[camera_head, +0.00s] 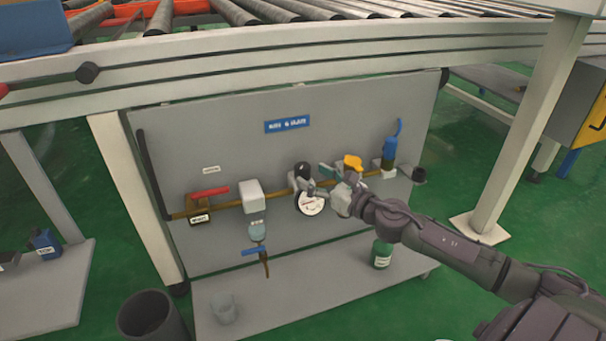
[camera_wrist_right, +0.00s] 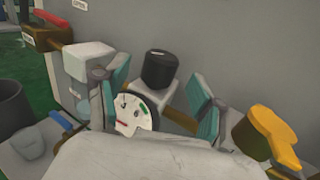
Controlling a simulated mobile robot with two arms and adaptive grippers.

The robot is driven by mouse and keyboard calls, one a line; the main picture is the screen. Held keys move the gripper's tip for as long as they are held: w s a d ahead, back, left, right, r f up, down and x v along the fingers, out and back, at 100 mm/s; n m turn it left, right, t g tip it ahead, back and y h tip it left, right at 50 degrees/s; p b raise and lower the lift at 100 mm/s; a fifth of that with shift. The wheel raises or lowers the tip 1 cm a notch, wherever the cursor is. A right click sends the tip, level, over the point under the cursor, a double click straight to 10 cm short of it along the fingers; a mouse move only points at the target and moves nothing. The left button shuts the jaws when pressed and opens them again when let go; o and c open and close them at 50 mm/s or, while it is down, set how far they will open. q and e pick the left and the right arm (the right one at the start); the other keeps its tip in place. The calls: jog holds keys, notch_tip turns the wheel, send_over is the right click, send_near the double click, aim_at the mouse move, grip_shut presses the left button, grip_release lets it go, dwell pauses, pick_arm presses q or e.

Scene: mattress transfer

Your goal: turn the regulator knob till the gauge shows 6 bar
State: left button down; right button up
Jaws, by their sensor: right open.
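The regulator knob (camera_head: 303,169) is a black cylinder above the round white gauge (camera_head: 311,204) on the grey panel. In the right wrist view the knob (camera_wrist_right: 158,69) stands between and beyond the teal fingertips of my right gripper (camera_wrist_right: 160,97), with a gap on both sides. My right gripper also shows in the head view (camera_head: 325,180), close to the knob and gauge. It is open and empty. The gauge face (camera_wrist_right: 132,112) is partly hidden by the left finger and the wrist, and its reading is too small to tell. My left gripper is not in view.
A yellow handle (camera_head: 353,162) is just right of my gripper. A red lever valve (camera_head: 209,192), a white box (camera_head: 252,196) and a blue-topped part (camera_head: 390,150) share the pipe. A green bottle (camera_head: 382,253) and clear cup (camera_head: 223,309) stand on the shelf below.

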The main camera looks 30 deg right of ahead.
aim_at(309, 174)
jog(key=shift+x, duration=2.1)
jog(key=shift+c, duration=0.2)
